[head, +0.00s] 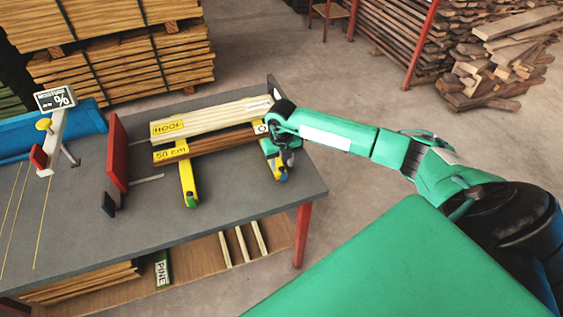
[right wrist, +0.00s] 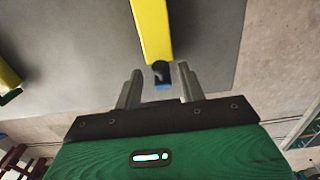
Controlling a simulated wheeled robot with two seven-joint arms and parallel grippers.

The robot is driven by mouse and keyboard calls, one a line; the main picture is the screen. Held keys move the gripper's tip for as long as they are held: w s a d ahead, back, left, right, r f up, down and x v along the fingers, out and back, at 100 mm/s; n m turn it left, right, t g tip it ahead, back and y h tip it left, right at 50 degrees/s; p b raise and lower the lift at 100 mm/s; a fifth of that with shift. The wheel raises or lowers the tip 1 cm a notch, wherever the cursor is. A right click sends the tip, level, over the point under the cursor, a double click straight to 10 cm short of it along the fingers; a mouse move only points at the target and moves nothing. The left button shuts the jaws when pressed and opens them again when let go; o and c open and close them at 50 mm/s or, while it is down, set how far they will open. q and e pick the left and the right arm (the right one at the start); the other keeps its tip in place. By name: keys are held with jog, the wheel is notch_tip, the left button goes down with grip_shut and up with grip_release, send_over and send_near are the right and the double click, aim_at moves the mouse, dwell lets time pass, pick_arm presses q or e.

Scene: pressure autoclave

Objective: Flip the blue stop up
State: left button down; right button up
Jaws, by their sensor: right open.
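The blue stop (right wrist: 163,87) sits at the front end of the right yellow support arm (right wrist: 152,30), past a dark joint, and looks folded down. The gripper is open and holds nothing. In the head view my right gripper (head: 280,155) is over the front end of that support and hides much of it. My left gripper is not in view.
The left yellow support (head: 188,182) has a dark and green end. Boards (head: 205,122) with yellow labels lie across the supports on the grey table (head: 235,205). A red upright plate (head: 117,150) and a sign on a stand (head: 55,98) are further left.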

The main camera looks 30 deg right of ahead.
jog(key=shift+f, duration=0.7)
grip_shut()
jog(key=shift+w+d+f+g+b, duration=0.1)
jog(key=shift+w+f+g+b, duration=0.25)
jog(key=shift+w+g+b, duration=0.45)
jog(key=shift+d+g+y+b, duration=0.1)
jog(key=shift+g+y+b, duration=0.2)
jog(key=shift+g+b, duration=0.4)
grip_release()
jog(key=shift+w+r, duration=0.1)
